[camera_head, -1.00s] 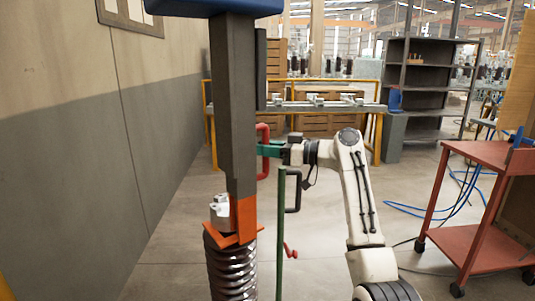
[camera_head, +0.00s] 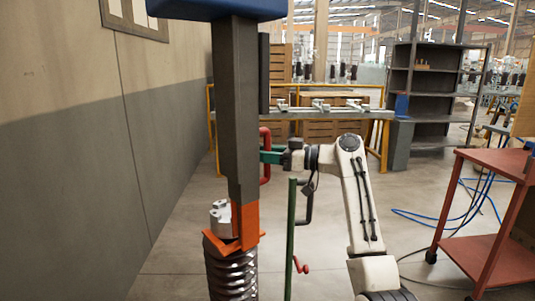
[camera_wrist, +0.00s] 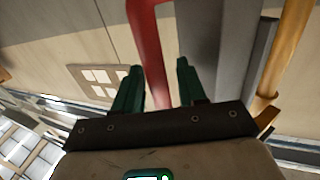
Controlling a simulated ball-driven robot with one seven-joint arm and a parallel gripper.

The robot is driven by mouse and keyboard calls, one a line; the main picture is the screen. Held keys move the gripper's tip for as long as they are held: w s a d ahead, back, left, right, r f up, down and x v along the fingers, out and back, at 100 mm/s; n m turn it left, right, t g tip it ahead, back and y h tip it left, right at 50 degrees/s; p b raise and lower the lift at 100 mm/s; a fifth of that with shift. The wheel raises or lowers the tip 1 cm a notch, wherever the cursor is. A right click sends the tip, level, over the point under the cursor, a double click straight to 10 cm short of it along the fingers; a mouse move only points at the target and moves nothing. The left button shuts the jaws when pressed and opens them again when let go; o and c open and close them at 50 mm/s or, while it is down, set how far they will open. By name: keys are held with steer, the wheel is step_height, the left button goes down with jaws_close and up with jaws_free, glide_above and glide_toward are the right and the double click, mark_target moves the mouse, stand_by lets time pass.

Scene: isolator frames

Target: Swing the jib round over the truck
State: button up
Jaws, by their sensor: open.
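A red bent handle (camera_head: 265,137) shows just right of a dark grey upright post (camera_head: 236,110) with a blue part (camera_head: 215,8) at its top. My gripper (camera_head: 264,157) has green fingers and is at the handle, partly hidden behind the post. In the wrist view, my gripper (camera_wrist: 160,67) is open and the red bar (camera_wrist: 145,30) runs between the fingers, with gaps beside it. I cannot tell for sure which part is the jib. A red wheeled cart (camera_head: 485,155) stands at the right; I cannot tell whether it is the truck.
An orange bracket (camera_head: 245,226), a silver fitting (camera_head: 222,220) and a ribbed stack (camera_head: 232,272) are at the post's foot. A green rod (camera_head: 291,240) stands near my arm. A yellow rail (camera_head: 211,115) and shelves (camera_head: 432,95) are behind. Open floor lies between arm and cart.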

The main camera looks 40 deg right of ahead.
steer(key=shift+s+r, duration=0.1)
steer(key=p+v, duration=0.1)
steer(key=v, duration=0.9)
steer(key=shift+s+d, duration=0.3)
